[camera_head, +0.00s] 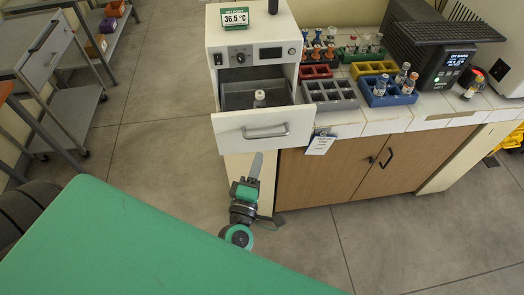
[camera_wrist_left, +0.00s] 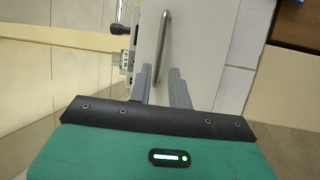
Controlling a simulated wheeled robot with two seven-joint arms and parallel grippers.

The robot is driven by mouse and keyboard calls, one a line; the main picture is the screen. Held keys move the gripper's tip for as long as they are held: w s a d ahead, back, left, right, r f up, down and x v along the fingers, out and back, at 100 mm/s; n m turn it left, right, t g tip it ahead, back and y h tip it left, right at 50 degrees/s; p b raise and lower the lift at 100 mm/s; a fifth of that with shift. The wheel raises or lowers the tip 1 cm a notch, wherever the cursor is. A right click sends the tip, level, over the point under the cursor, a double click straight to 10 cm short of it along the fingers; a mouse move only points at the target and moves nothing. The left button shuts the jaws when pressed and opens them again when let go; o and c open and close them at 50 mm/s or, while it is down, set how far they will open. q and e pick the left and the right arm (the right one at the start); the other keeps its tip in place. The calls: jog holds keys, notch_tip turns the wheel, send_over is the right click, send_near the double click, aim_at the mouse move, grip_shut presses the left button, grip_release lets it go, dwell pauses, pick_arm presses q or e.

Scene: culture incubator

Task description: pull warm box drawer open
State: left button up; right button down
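The warm box (camera_head: 233,45) is a white cabinet with a "36.5 °C" sign on top. Its drawer (camera_head: 232,136) stands pulled out, showing a dark grey interior with a small pale-capped bottle (camera_head: 259,99) inside. A metal bar handle (camera_head: 265,134) crosses the drawer front. My left gripper (camera_head: 257,160) is below and in front of the handle, apart from it. In the left wrist view, its two fingers (camera_wrist_left: 162,82) are spread with nothing held, and the handle (camera_wrist_left: 162,42) lies ahead, its near end appearing between them. My right gripper is not in view.
A tiled counter (camera_head: 385,121) to the right holds grey, red, yellow and blue racks with vials, and a black device (camera_head: 440,62). A tag (camera_head: 320,143) hangs beside the drawer. Wooden cabinet doors (camera_head: 320,180) are below. Grey carts stand at far left; floor between is clear.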

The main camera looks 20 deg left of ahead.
pick_arm(q)
jog(key=b+v, duration=0.1)
jog(key=v, duration=0.4)
jog(key=shift+w, duration=0.1)
dwell(0.4)
jog(key=s+d+f+m+g+h, duration=0.3)
jog(key=f+m, duration=0.4)
jog(key=f, duration=1.1)
jog(key=s+d+f+m+g+h, duration=0.15)
jog(key=f+m+g, duration=0.4)
jog(key=f, duration=1.25)
jog(key=s+a+f+m+g, duration=0.2)
jog(key=s+f, duration=0.3)
jog(key=f, duration=0.2)
jog(key=s+a+f+m+g, duration=0.2)
jog(key=s+f+m+g, duration=0.1)
jog(key=s+f, duration=0.35)
jog(key=s+a+f+m+g+y, duration=0.1)
jog(key=s+a+f+m+g, duration=0.1)
jog(key=s+a+f, duration=0.2)
jog(key=s+a+f+m+g, duration=0.1)
jog(key=s+a+f+g, duration=0.2)
jog(key=s, duration=0.8)
notch_tip(320, 180, down, 4)
jog(key=shift+s+a+r+m+y, duration=0.15)
jog(key=shift+a+m+y, duration=0.2)
jog(key=shift+a, duration=0.8)
